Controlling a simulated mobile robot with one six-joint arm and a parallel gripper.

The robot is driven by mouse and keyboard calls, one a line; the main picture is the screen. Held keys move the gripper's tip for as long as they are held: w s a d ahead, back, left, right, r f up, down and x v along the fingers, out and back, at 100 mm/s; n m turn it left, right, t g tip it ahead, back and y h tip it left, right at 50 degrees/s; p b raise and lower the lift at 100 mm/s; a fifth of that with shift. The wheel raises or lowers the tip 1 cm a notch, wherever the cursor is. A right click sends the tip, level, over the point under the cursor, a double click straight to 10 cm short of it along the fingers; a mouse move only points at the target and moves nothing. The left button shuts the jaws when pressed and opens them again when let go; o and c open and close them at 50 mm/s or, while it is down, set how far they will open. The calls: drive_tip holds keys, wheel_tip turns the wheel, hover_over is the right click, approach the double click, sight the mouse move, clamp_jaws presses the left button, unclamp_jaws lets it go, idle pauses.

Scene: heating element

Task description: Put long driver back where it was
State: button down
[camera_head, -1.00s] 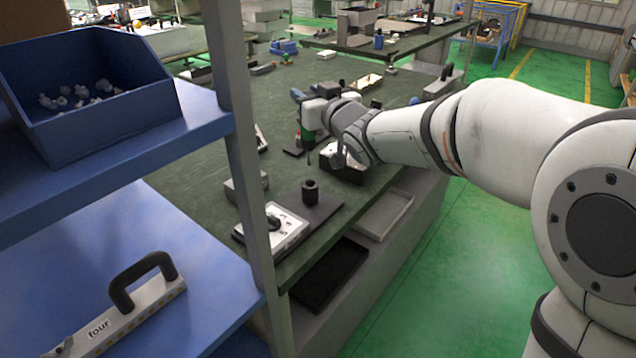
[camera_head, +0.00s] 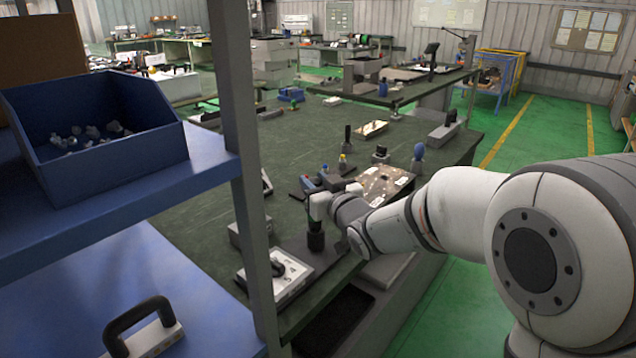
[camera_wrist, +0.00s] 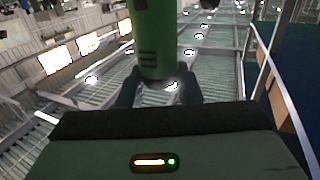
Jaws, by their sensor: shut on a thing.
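My gripper (camera_head: 318,206) is shut on the long driver. In the wrist view the driver's green handle (camera_wrist: 152,38) stands between the two dark fingers (camera_wrist: 158,84). In the head view the gripper is above a black cylindrical holder (camera_head: 316,241), which stands on a dark plate (camera_head: 335,262) at the bench's near edge. The driver is mostly hidden by the gripper there, and I cannot tell whether its shaft is inside the holder.
A white box with a black knob (camera_head: 277,274) lies left of the holder. A metal board (camera_head: 382,182), a blue-handled tool (camera_head: 418,158) and several small items stand behind on the green bench (camera_head: 205,190). A blue shelf with a bin (camera_head: 85,160) is at the left.

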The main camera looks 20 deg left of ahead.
drive_tip(key=c, duration=1)
unclamp_jaws()
drive_tip(key=shift+c, duration=0.2)
